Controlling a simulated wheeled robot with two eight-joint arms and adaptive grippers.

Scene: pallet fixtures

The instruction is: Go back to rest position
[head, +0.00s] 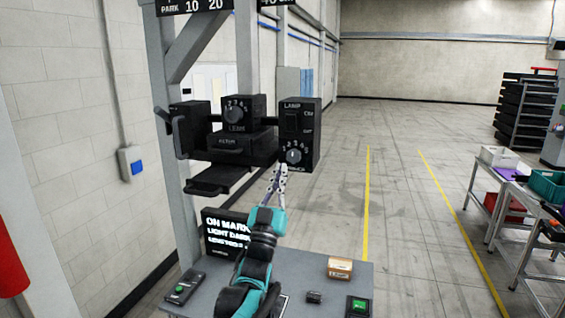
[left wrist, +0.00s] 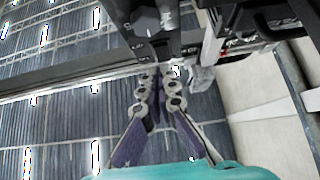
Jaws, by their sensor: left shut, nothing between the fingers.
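My left gripper (head: 281,168) reaches up from the bottom of the head view on a teal and black arm. Its fingers are shut and empty, just below and beside the black lamp box (head: 312,135) with its switch and numbered knob. In the left wrist view the closed fingertips (left wrist: 158,76) point at a dark box with a knob (left wrist: 167,14). I cannot tell whether they touch it. My right gripper is not in view.
A grey post frame holds more black dial boxes (head: 237,112). Below is a grey bench (head: 215,268) with a sign, a small carton (head: 339,268) and green-button boxes (head: 358,306). Tables with bins (head: 497,157) stand at right. The floor between is clear.

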